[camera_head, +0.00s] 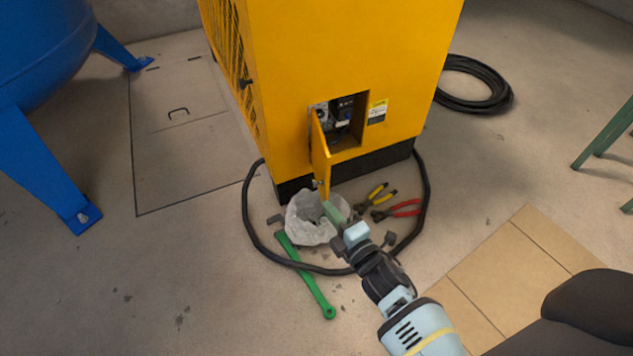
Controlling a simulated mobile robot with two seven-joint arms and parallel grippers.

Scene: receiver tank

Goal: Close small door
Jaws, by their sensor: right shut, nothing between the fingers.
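The small yellow door (320,158) is on the front of the yellow cabinet (345,45). It is hinged at the left side of a square opening (345,122) and stands swung out, open. Dark and grey fittings show inside the opening. My right gripper (333,213) is in front of the cabinet, near the lower end of the open door and over a crumpled grey-white bag. It is shut and empty; whether it touches the door I cannot tell. My left gripper is not in view.
Near the gripper on the floor lie the crumpled bag (303,222), a green wrench (306,278), yellow-handled pliers (375,195) and red-handled pliers (400,210). A black hose (248,230) loops around them. A blue tank (45,45) stands left; tiles (510,265) lie right.

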